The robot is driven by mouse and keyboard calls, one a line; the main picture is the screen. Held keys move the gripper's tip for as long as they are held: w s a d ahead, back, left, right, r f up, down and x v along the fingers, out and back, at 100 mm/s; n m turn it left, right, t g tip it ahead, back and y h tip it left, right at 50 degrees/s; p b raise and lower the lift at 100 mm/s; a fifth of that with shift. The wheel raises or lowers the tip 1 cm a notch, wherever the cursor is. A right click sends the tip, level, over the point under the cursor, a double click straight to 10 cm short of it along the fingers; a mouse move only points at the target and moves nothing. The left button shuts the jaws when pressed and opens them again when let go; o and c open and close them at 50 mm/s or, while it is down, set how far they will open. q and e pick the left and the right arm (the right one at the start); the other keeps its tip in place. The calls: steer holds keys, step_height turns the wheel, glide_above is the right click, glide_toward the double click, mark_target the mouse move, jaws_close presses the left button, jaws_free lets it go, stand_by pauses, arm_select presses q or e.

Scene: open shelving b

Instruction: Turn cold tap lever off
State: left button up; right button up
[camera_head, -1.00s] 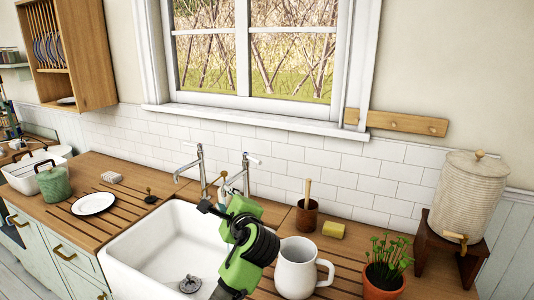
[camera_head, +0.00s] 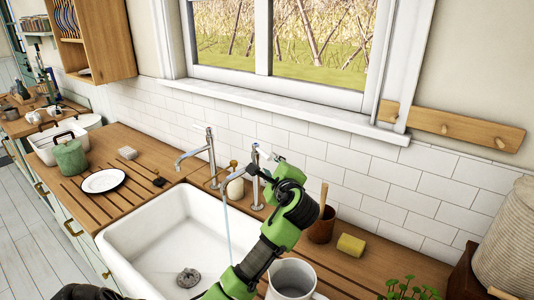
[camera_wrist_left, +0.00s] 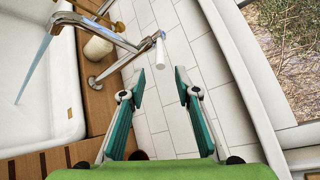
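Two chrome taps stand behind the white sink (camera_head: 130,250). The left tap (camera_head: 208,155) shows no water. The right tap (camera_head: 254,190) has a thin stream of water (camera_head: 227,235) falling from its spout; the stream also shows in the left wrist view (camera_wrist_left: 37,68). Its lever (camera_wrist_left: 146,46) has a white handle and a small blue mark at the end. My left gripper (camera_wrist_left: 160,74) is open and empty, with the lever just beyond its fingertips, apart from them. In the head view the gripper partly hides the lever. My right gripper is not in view.
A cream bottle (camera_head: 235,186) stands between the taps. A white jug (camera_head: 292,282) and a brush pot (camera_head: 321,226) stand right of my left arm, with a yellow sponge (camera_head: 351,244) beyond. The tiled wall (camera_head: 340,165) is close behind the taps.

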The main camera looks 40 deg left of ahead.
mark_target(267, 158)
arm_select(q)
steer(key=p+x, duration=0.2)
steer(key=x, duration=0.8)
steer(key=shift+w+a+f, duration=0.1)
steer(key=shift+w+a, duration=0.15)
jaws_close()
